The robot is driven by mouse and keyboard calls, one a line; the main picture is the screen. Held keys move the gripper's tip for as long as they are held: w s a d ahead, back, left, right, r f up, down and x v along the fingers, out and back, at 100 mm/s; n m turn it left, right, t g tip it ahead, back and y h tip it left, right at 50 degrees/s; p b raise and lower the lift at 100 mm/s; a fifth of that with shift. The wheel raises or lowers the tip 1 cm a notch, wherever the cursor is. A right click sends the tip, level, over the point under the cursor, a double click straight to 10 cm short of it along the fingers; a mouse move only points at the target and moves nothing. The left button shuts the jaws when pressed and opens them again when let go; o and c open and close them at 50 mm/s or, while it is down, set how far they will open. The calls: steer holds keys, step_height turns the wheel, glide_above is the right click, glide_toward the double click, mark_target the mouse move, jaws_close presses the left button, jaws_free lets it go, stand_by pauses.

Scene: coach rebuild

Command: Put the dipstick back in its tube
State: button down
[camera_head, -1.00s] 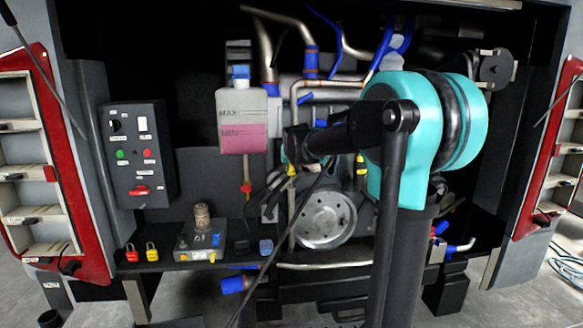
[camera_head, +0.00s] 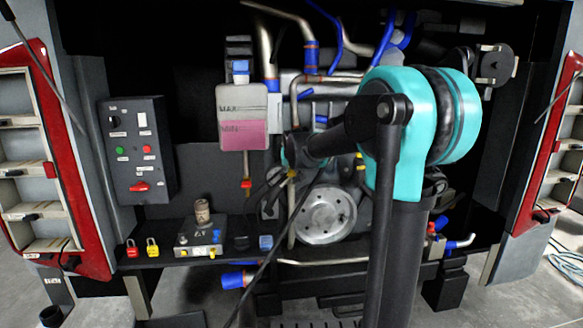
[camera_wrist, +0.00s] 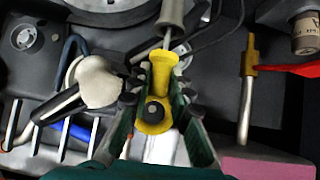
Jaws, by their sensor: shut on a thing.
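My gripper (camera_wrist: 158,110) is shut on the yellow dipstick handle (camera_wrist: 153,127), which has a dark round spot on top. In the head view, the gripper (camera_head: 292,171) is at the upper end of a thin pale upright tube (camera_head: 291,228), in front of the engine. A yellow flared piece (camera_wrist: 161,68) is just beyond the handle in the wrist view, with a thin metal rod and a grey cylinder past it. The fingers partly hide the join. I cannot tell how far the dipstick is in the tube.
The coolant tank (camera_head: 242,128) with pink fluid is left of the gripper, with a red-handled valve (camera_head: 246,183) below it. A pulley (camera_head: 326,215) is close on the right. A dark cable crosses in front. A shelf with padlocks (camera_head: 152,248) is at lower left.

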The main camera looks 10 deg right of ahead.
mark_target(292, 175)
steer(key=shift+f, duration=1.55)
steer(key=c, duration=0.9)
jaws_free()
steer(key=shift+s+r, duration=0.1)
steer(key=shift+v, duration=3.9)
steer(key=v, duration=1.1)
steer(key=s+d+f+g, duration=0.1)
steer(key=s+f+g, duration=0.1)
steer(key=s+f, duration=0.6)
steer(key=s+d+f+g, duration=0.2)
steer(key=s+f, duration=0.7)
steer(key=f, duration=0.6)
steer(key=s+d+f+g, duration=0.2)
steer(key=s+f, duration=0.6)
steer(key=f, duration=0.3)
steer(key=shift+s+f+y, duration=0.25)
steer(key=shift+s+y, duration=0.05)
steer(key=shift+s, duration=0.1)
